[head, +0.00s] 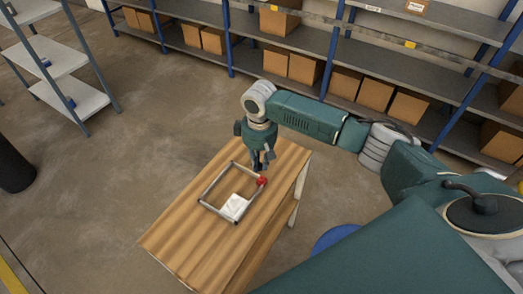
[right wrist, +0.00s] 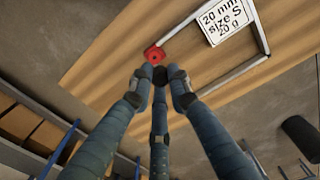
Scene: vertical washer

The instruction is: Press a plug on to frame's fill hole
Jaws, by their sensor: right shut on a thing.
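The frame (head: 214,183) is a grey rectangular outline lying on the wooden table. A red fitting (head: 262,181) with a small dark centre sits at one corner of it, and it shows in the right wrist view (right wrist: 154,55) too. My right gripper (head: 262,166) points down beside this corner. In the right wrist view its three fingers (right wrist: 160,78) are closed together around a small dark piece that appears to be the plug, largely hidden by them. The fingertips are close to the red fitting; I cannot tell whether they touch. My left gripper is not in view.
A white label card (head: 234,207) lies inside the frame; its text reads "20 mm size S 20 g" in the right wrist view. The wooden table (head: 180,240) is otherwise bare. Shelves with cardboard boxes (head: 306,68) stand behind. A blue round object (head: 333,238) is beside the table.

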